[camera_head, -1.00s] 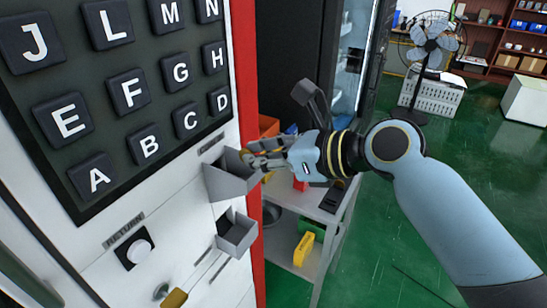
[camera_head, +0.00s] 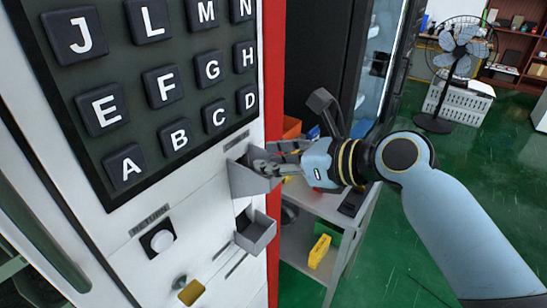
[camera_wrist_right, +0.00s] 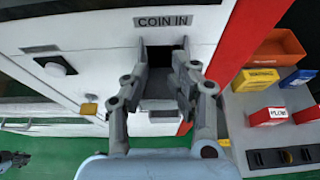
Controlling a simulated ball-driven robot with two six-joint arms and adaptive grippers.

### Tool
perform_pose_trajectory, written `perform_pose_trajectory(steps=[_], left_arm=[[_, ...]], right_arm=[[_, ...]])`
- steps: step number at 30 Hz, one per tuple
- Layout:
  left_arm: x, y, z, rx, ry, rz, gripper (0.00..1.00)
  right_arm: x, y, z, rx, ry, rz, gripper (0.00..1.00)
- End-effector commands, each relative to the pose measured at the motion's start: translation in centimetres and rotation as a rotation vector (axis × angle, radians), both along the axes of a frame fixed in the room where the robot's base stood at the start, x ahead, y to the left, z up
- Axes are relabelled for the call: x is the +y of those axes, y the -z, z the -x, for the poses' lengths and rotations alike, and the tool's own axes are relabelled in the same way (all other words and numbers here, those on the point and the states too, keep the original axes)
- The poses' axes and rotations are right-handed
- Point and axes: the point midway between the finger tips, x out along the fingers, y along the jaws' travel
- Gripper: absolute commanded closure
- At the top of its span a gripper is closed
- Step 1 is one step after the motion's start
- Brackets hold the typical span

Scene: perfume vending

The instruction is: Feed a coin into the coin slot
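The coin slot (camera_wrist_right: 159,55) is a dark opening under the COIN IN label in the right wrist view. In the head view, a grey angled holder (camera_head: 243,182) juts from the white machine front there. My right gripper (camera_head: 262,166) has its fingers inside the top of this holder. In the right wrist view, the right gripper (camera_wrist_right: 159,82) has its two fingers apart, one on each side of the dark opening. I see no coin between them or elsewhere. A small dark piece at the left edge of that view may be my left gripper (camera_wrist_right: 14,160), but its fingers are unclear.
Black letter keys (camera_head: 124,166) fill the panel above. A second grey holder (camera_head: 257,233) and a round white button (camera_head: 161,241) are lower. A grey shelf (camera_head: 330,208) with coloured boxes stands right of the red edge (camera_head: 274,70).

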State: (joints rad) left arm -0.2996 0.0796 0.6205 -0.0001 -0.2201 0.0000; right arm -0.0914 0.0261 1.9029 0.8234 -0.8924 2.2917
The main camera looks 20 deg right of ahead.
Motion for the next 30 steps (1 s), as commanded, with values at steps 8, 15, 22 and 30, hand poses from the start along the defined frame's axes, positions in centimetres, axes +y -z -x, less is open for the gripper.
perform_pose_trajectory(steps=[8, 15, 22, 30], left_arm=[[0.0, 0.1, 0.0, 0.001, 0.0, 0.0, 1.0], [0.1, 0.1, 0.1, 0.002, 0.0, -0.001, 1.0], [0.1, 0.0, 0.1, 0.001, 0.0, -0.001, 1.0], [0.1, 0.0, 0.1, 0.001, 0.0, -0.001, 1.0]], right_arm=[[-0.3, 0.8, 0.2, 0.012, 0.001, 0.014, 0.67], [-1.4, 0.2, 1.6, 0.012, 0.001, 0.019, 0.67], [-4.0, -2.1, 5.5, 0.008, -0.002, 0.021, 0.67], [-6.1, -4.1, 8.4, 0.0, -0.001, 0.013, 0.67]])
